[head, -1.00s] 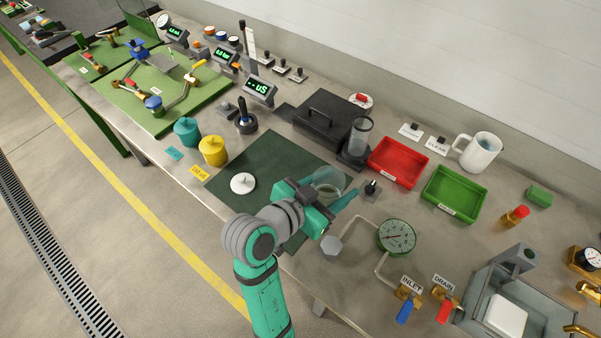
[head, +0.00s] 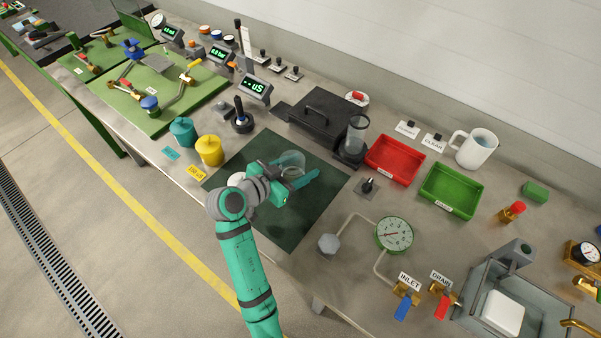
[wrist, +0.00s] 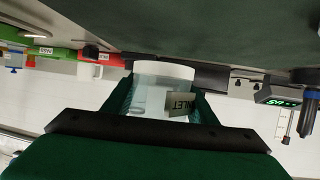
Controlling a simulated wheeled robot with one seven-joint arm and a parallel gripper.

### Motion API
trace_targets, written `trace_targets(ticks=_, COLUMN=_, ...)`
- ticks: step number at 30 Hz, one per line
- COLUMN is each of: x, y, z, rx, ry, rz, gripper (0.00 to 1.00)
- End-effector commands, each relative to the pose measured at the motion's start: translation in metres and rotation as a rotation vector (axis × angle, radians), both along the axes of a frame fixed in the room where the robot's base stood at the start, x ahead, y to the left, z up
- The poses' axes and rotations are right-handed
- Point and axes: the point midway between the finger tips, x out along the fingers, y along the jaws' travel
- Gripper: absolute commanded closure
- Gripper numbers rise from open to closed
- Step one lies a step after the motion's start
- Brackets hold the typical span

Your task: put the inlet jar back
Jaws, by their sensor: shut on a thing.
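My gripper (head: 293,174) is shut on a clear jar (head: 292,160), with one finger on each side of it. In the wrist view the jar (wrist: 150,98) carries a tag reading INLET and has a white band at one end; that picture is upside down. The jar is over the dark green mat (head: 290,228); I cannot tell whether it touches it. A teal-lidded jar (head: 183,131) and a yellow-lidded jar (head: 209,150) stand left of the mat, with coloured tags in front.
A black case (head: 318,122) and a clear cylinder on a black stand (head: 356,135) are behind the mat. A red tray (head: 394,160) and green tray (head: 451,191) are to the right. A gauge (head: 394,234) with piping is at front right. The mat's front part is clear.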

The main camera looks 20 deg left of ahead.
Motion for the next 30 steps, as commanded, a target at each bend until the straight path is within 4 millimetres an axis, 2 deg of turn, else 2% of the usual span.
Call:
trace_targets(ticks=9, x=0.003, y=0.001, z=-0.034, rx=-0.001, ry=0.0, rz=-0.002, gripper=0.72)
trace_targets(ticks=20, x=0.003, y=0.001, z=-0.038, rx=0.0, ry=0.0, rz=-0.003, gripper=0.72)
trace_targets(ticks=21, x=0.003, y=0.001, z=-0.038, rx=0.0, ry=0.0, rz=-0.002, gripper=0.43)
trace_targets(ticks=23, x=0.003, y=0.001, z=-0.038, rx=0.0, ry=0.0, rz=-0.002, gripper=0.29)
trace_targets(ticks=30, x=0.003, y=0.001, z=-0.037, rx=0.0, ry=0.0, rz=-0.002, gripper=0.29)
